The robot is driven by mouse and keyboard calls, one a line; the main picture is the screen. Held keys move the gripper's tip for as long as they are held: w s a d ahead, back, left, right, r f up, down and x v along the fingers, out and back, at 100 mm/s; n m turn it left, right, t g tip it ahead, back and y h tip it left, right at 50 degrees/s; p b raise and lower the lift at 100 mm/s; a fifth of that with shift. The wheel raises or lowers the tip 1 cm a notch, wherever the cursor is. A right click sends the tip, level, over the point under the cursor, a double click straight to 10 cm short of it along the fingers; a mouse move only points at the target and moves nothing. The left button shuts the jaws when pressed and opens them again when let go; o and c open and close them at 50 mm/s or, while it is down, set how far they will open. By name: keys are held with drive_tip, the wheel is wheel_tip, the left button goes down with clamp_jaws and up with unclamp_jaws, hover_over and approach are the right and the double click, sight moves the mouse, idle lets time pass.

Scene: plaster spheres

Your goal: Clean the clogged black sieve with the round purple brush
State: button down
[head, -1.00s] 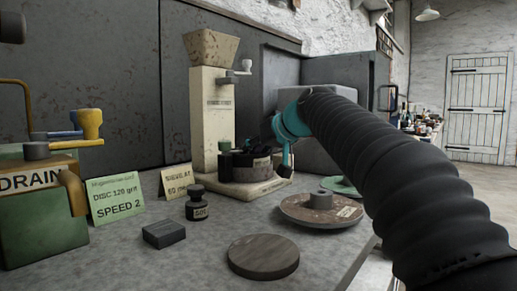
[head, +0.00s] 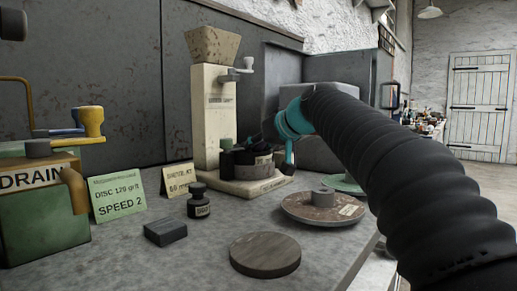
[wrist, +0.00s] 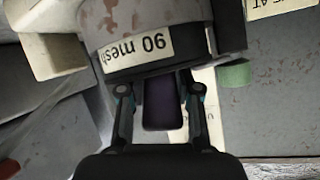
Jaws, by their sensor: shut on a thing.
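My gripper (wrist: 160,92) is shut on a dark purple piece (wrist: 162,108), which looks like the handle of the round purple brush. The brush's bristle end is hidden. Just beyond the fingertips is a round, rust-spotted drum (wrist: 97,22) with a "90 mesh" label and a dark rim, which looks like the sieve. In the head view the drum (head: 262,168) sits on the cream base of a column stand, with my gripper (head: 265,148) at it. The sieve's mesh is not visible, and I cannot tell whether the brush touches it.
A cream column with a speckled hopper (head: 212,46) rises behind the drum. On the bench are a small black bottle (head: 198,203), a dark block (head: 165,232), a round grey disc (head: 265,255) and a rusty round plate (head: 308,212). A green drain unit (head: 45,215) stands at left.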

drive_tip(key=shift+s+d+r+b, duration=0.1)
drive_tip(key=shift+s+r+b, duration=0.15)
drive_tip(key=shift+s, duration=0.35)
drive_tip(key=shift+w, duration=0.1)
drive_tip(key=shift+w+a+r+p, duration=0.25)
drive_tip(key=shift+w+r+p, duration=0.05)
drive_tip(key=shift+p, duration=0.25)
drive_tip(key=shift+w+a+f+p, duration=0.15)
drive_tip(key=shift+w+a+p, duration=0.2)
drive_tip(key=shift+w+a, duration=0.35)
drive_tip(key=shift+s+d+b, duration=0.8)
drive_tip(key=shift+s+d, duration=0.15)
drive_tip(key=shift+s, duration=0.25)
drive_tip(key=shift+d, duration=0.1)
drive_tip(key=shift+w, duration=0.1)
